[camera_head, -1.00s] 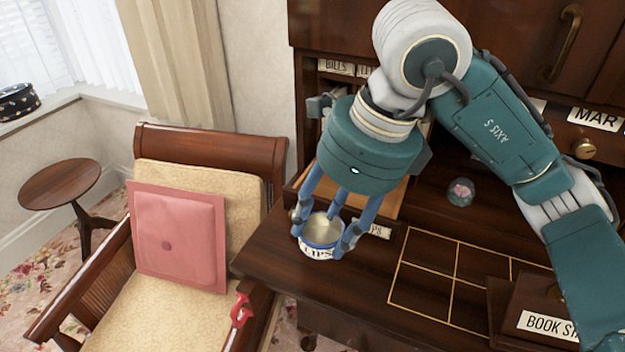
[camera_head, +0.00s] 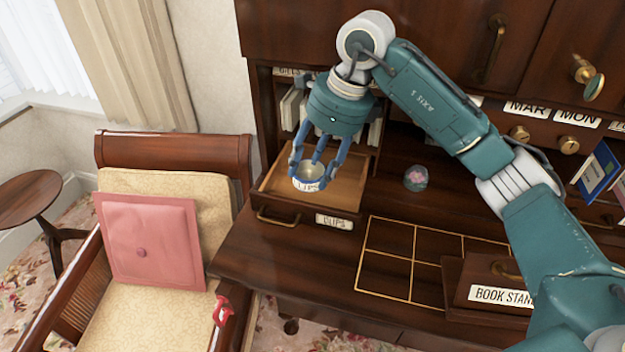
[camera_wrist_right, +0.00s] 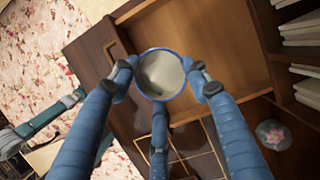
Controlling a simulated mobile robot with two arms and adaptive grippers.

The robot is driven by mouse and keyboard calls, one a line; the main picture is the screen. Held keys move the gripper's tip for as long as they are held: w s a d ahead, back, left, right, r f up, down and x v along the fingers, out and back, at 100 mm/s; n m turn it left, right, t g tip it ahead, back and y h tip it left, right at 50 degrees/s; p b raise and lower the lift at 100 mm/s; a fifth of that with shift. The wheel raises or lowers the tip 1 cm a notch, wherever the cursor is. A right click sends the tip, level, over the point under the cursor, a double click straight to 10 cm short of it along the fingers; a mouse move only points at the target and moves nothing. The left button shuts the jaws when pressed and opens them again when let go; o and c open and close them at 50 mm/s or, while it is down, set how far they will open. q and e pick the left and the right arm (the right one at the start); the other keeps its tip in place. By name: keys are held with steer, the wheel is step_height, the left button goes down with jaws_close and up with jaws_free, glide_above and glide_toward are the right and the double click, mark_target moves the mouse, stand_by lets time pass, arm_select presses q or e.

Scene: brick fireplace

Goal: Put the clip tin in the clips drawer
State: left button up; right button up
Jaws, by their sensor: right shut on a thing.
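The clip tin (camera_head: 307,185) is a small round white tin with a blue rim and a lettered label. My right gripper (camera_head: 318,168) is shut on it, with blue fingers around its sides. In the head view the tin appears over the open clips drawer (camera_head: 340,187), near its left side; I cannot tell whether it touches the drawer floor. The drawer has a "CLIPS" label (camera_head: 334,222) and a handle on its front. In the right wrist view the tin (camera_wrist_right: 161,75) sits between the fingers, with the drawer (camera_wrist_right: 215,40) beyond it. My left gripper is not in view.
A glass paperweight (camera_head: 415,178) stands on the desk right of the drawer. A "BOOK STAND" box (camera_head: 490,290) is at the front right beside a gold-lined grid (camera_head: 385,250). An armchair with a pink cushion (camera_head: 148,240) stands at the left. Upright papers fill slots behind the drawer.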

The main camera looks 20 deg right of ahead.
mark_target(313, 189)
step_height(313, 189, down, 6)
steer(key=shift+s+f+p, duration=0.1)
steer(key=shift+p, duration=0.9)
steer(key=shift+a+f, duration=0.1)
steer(key=o, duration=0.5)
steer(key=shift+f, duration=0.1)
steer(key=o, duration=0.4)
steer(key=shift+r, duration=0.2)
steer(key=b+v, duration=0.2)
steer(key=v, duration=0.4)
steer(key=shift+s+r+b, duration=0.1)
steer(key=shift+r+b, duration=0.25)
steer(key=shift+r, duration=0.05)
steer(key=shift+d+r, duration=0.25)
steer(key=shift+r, duration=0.1)
